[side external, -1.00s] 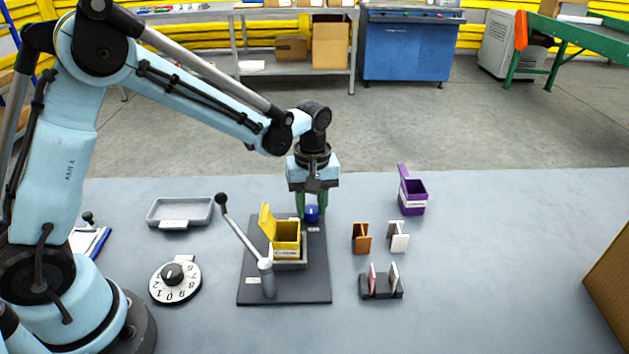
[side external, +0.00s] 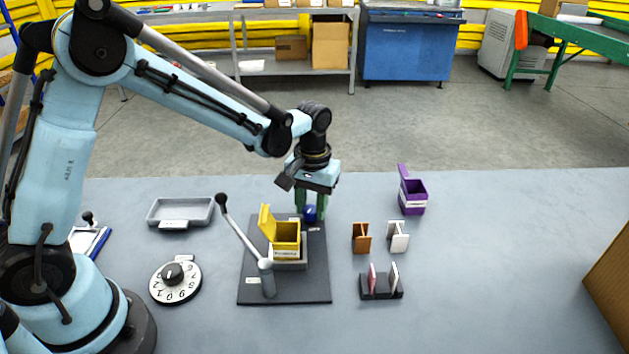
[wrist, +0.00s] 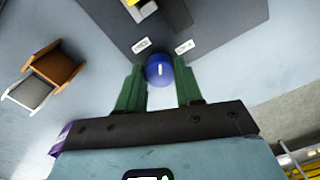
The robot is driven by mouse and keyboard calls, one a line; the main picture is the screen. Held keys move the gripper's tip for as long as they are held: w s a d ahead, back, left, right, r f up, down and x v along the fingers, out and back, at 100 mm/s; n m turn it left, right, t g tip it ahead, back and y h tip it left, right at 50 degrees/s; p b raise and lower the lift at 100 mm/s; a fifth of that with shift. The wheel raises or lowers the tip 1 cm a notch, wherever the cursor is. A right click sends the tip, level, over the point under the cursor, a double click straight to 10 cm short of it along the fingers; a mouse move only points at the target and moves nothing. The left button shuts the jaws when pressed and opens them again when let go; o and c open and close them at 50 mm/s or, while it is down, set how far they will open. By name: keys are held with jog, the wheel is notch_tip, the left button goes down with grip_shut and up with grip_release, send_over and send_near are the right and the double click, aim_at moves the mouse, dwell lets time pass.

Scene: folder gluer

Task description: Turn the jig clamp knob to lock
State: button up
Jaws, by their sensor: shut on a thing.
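The jig clamp knob (side external: 310,213) is blue and round, at the back right of the dark jig plate (side external: 255,288). In the wrist view the knob (wrist: 159,70) carries a short white mark and sits between two labels on the plate. My gripper (side external: 311,208) reaches down from above with its green fingers shut on the knob, one on each side. In the wrist view the fingers (wrist: 160,88) flank it. A yellow open-lidded box (side external: 286,236) sits in a holder on the plate, in front of the knob. The label text is too small to read.
A lever with a black ball (side external: 240,229) rises at the plate's left. A numbered dial (side external: 175,281) and grey tray (side external: 181,212) stand further left. A purple box (side external: 412,195), brown holder (side external: 361,238) and white holder (side external: 397,237) stand right.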

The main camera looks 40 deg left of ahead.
aim_at(310, 210)
jog(key=m, duration=0.5)
jog(key=shift+m, duration=0.3)
jog(key=m, duration=0.5)
jog(key=shift+m, duration=0.4)
jog(key=o, duration=0.8)
jog(key=shift+c, duration=0.2)
jog(key=shift+r, duration=0.1)
notch_tip(310, 210, up, 12)
jog(key=shift+s+d, duration=0.15)
jog(key=shift+s, duration=0.1)
